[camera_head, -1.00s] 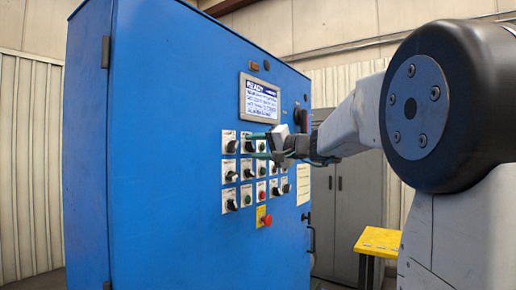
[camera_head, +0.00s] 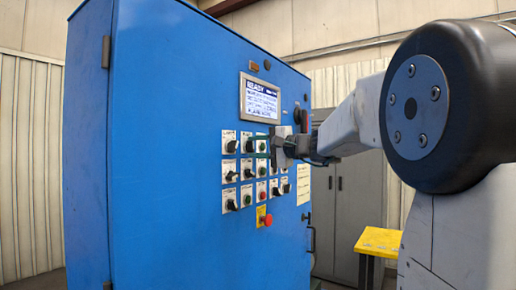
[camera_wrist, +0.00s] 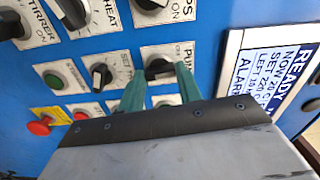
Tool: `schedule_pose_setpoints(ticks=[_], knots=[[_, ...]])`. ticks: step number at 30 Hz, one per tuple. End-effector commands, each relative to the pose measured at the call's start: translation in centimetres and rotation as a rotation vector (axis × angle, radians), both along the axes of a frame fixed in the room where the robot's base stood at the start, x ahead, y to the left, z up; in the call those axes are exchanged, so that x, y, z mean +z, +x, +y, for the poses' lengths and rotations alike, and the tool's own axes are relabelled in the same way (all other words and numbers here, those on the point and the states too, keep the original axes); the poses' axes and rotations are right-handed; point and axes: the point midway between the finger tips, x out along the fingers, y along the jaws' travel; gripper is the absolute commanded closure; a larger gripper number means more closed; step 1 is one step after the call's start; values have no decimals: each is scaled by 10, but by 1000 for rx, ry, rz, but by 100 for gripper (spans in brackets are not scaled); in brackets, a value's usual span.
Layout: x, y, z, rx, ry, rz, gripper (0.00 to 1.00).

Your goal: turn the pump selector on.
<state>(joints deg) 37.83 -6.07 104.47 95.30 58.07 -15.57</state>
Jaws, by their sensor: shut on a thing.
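The pump selector (camera_wrist: 157,68) is a black knob on a white plate whose label begins "PU"; its lower part is hidden behind my gripper. It sits in the top row below the panel's screen. My gripper (camera_wrist: 160,80) has two green fingers, one on each side of this knob, closed on it. In the head view my gripper (camera_head: 256,147) reaches in from the right to the top row of switches, and its fingers cover part of that row. The knob's exact angle is hard to read.
The blue cabinet (camera_head: 170,170) carries several other selectors and buttons close around, including a black selector (camera_wrist: 101,76) and a red mushroom button (camera_wrist: 41,127). The lit screen (camera_head: 259,99) is just above. A yellow stand (camera_head: 380,241) is at the lower right.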

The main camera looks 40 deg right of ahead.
Motion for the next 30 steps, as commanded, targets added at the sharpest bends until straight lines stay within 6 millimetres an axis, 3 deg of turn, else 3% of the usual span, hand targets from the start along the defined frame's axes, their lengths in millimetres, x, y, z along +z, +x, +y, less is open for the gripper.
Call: schedule_pose_setpoints(ticks=[15,30], knots=[[-1,0,0,0,420,153,88],[-1,0,0,0,593,215,88]])
